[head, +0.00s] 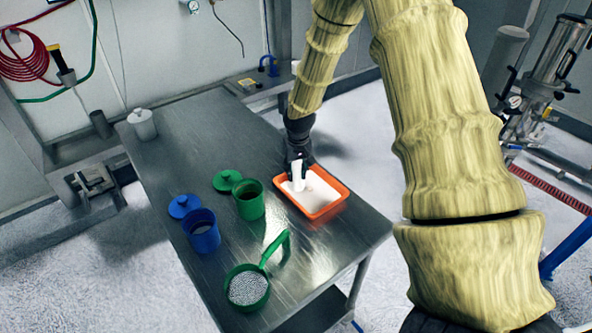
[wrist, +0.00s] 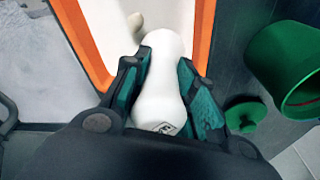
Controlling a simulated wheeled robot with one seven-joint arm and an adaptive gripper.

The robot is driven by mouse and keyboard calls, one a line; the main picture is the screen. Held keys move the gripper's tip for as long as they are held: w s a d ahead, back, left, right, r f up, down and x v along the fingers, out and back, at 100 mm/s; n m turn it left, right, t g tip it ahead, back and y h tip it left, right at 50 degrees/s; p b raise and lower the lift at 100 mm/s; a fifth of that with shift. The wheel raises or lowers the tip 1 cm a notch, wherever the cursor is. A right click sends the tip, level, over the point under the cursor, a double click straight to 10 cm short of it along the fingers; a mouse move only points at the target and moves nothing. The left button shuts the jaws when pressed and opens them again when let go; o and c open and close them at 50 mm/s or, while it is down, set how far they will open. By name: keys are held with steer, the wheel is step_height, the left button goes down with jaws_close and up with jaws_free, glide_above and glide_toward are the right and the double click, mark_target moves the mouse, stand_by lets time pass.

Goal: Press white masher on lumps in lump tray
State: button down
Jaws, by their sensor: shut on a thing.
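The white masher (wrist: 163,85) is held between the two fingers of my gripper (wrist: 163,78) in the wrist view. In the head view the masher (head: 299,176) stands roughly upright at the left part of the orange lump tray (head: 334,207), with my gripper (head: 297,163) around its upper part. The tray holds white powder. A pale lump (wrist: 135,22) shows in the tray in the wrist view, beside the masher's far end. I cannot tell whether the masher's lower end touches the powder.
A green container (head: 250,203) with its lid (head: 227,180) and a blue container (head: 203,236) with its lid (head: 183,206) stand left of the tray. A green sieve (head: 248,288) lies at the front. A white lidded jar (head: 143,125) stands at the table's far left corner.

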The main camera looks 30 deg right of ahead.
steer(key=shift+f, duration=0.55)
stand_by(0.6)
stand_by(0.4)
steer(key=shift+r+p, duration=2.35)
steer(key=shift+r, duration=1.45)
steer(key=shift+f, duration=0.1)
